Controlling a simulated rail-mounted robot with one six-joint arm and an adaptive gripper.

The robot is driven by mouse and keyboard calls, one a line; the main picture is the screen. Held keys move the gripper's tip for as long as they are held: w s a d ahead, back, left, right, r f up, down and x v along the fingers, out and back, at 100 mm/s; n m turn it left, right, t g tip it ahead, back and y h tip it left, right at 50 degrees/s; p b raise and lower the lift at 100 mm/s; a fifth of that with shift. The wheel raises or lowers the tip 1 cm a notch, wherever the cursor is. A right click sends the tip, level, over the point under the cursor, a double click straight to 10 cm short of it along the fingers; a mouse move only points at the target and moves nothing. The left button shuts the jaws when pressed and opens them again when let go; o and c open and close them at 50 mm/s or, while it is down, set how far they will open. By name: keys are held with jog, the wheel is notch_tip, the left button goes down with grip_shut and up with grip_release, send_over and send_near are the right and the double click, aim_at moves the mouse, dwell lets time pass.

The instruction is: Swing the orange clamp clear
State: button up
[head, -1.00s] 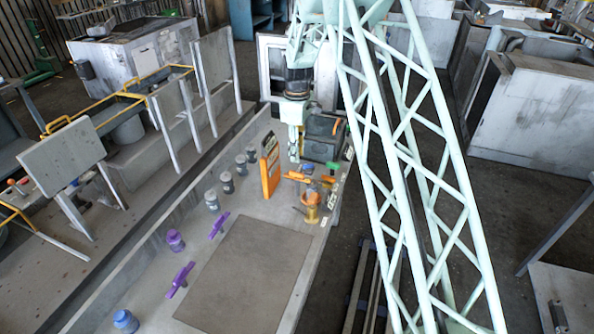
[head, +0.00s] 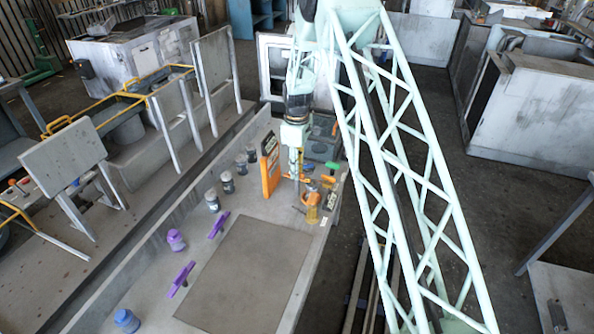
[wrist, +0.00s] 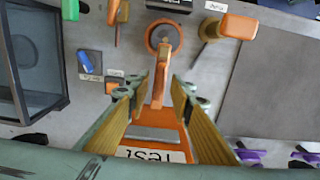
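The orange clamp (wrist: 161,78) shows in the wrist view as a narrow orange bar running from a round orange and grey fitting (wrist: 163,38) towards me. In the head view the orange clamp parts (head: 297,177) are partly hidden behind my gripper. My gripper (wrist: 154,90) is open, with its two yellow-padded fingers apart on either side of the bar. I see a gap on both sides and cannot tell their exact height relative to it. In the head view my gripper (head: 297,178) points down beside the orange sign.
An orange "Test" sign (head: 270,168) stands close on the left. An orange-yellow handle (head: 312,207), a green lever (head: 333,166) and a dark box (head: 322,147) crowd the bench end. The bench mat (head: 250,275) is clear.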

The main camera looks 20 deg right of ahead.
jog(key=shift+c, duration=0.4)
grip_shut()
